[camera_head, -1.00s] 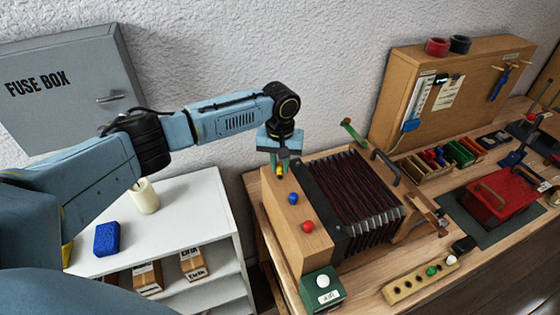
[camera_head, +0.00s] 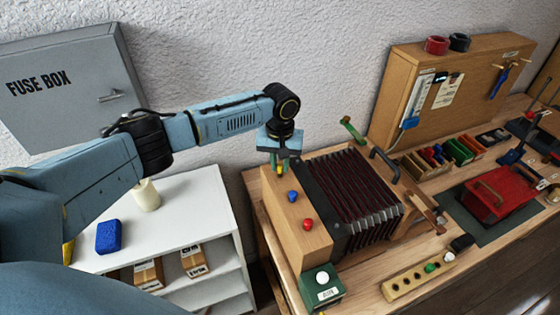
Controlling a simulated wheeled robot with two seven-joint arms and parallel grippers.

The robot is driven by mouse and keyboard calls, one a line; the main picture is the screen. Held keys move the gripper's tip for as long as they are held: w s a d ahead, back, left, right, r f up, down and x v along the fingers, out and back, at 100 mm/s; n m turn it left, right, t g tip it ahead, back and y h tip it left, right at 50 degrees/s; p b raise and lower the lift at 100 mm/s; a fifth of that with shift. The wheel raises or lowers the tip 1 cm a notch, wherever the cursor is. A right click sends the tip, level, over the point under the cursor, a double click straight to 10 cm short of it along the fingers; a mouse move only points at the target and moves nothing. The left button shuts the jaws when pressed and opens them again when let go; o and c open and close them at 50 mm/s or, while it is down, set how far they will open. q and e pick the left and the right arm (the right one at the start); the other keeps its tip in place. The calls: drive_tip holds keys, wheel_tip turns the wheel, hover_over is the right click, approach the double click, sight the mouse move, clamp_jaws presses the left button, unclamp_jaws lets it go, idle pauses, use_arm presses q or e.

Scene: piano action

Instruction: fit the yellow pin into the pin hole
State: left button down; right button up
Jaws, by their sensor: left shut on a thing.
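My left gripper (camera_head: 280,160) is shut on the yellow pin (camera_head: 280,171), of which only a small part shows below the fingers. It is upright over the far end of the wooden end block (camera_head: 305,232) of the bellows box. A blue pin (camera_head: 292,196) and a red pin (camera_head: 308,224) stand in a row on that block, nearer to me. The pin hole is hidden beneath the gripper and the pin. I cannot tell whether the pin's tip is in the hole or above it. My right gripper is out of view.
The dark red bellows (camera_head: 350,200) lie just right of the block, with a green lever (camera_head: 351,128) behind. A green box with a white button (camera_head: 321,287) stands in front. A white shelf (camera_head: 175,225) with a blue sponge (camera_head: 108,237) is at left.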

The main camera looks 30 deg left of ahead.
use_arm(q)
drive_tip(key=shift+f, duration=0.4)
idle(0.4)
drive_tip(key=c, duration=1)
unclamp_jaws()
drive_tip(key=shift+r+p, duration=1.4)
drive_tip(key=shift+r, duration=2.35)
